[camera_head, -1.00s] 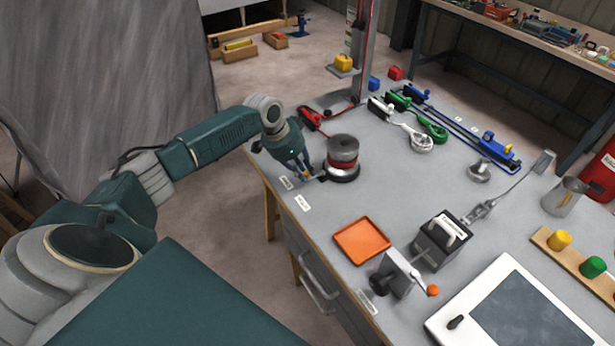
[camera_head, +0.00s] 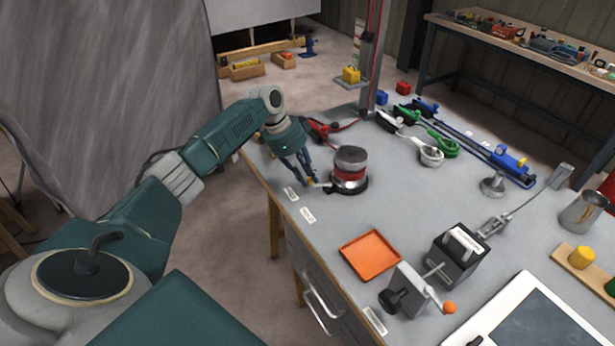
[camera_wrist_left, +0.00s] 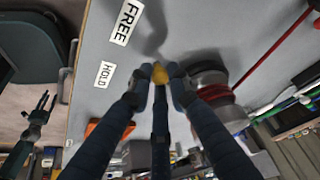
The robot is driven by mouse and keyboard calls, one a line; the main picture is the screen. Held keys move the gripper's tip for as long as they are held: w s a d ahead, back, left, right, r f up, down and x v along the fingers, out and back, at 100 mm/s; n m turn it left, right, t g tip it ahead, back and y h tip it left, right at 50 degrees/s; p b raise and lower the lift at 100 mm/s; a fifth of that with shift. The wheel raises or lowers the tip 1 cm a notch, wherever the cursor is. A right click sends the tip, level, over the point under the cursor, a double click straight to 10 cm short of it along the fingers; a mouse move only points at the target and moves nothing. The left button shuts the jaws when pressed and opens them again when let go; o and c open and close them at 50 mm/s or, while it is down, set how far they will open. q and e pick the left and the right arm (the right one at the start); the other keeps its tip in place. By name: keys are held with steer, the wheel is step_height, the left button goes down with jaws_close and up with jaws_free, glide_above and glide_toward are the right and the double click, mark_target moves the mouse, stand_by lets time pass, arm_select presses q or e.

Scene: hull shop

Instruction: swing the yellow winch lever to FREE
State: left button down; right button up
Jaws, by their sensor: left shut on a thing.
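The winch (camera_head: 349,168), a grey drum with a red band, stands near the bench's left edge. Its lever's yellow end (camera_wrist_left: 160,73) sits between the fingertips of my left gripper (camera_head: 312,182), which is shut on it. The rest of the lever is mostly hidden by the fingers. A FREE label (camera_wrist_left: 126,22) and a HOLD label (camera_wrist_left: 104,74) lie on the bench beside the winch; the lever end is to the right of both in the left wrist view, nearly level with HOLD. My right gripper (camera_wrist_left: 48,100) hangs off the bench there, small, its fingers apart.
A red line runs from the winch area to a post (camera_head: 372,60). An orange tray (camera_head: 371,256) and a grey crank box (camera_head: 410,290) with an orange knob stand nearer. Coloured rope clutches (camera_head: 405,114) lie behind. Bare bench lies between winch and tray.

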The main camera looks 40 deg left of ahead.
arm_select(q)
steer(key=shift+w, duration=0.1)
steer(key=c, duration=1.6)
jaws_free()
steer(key=v, duration=1.2)
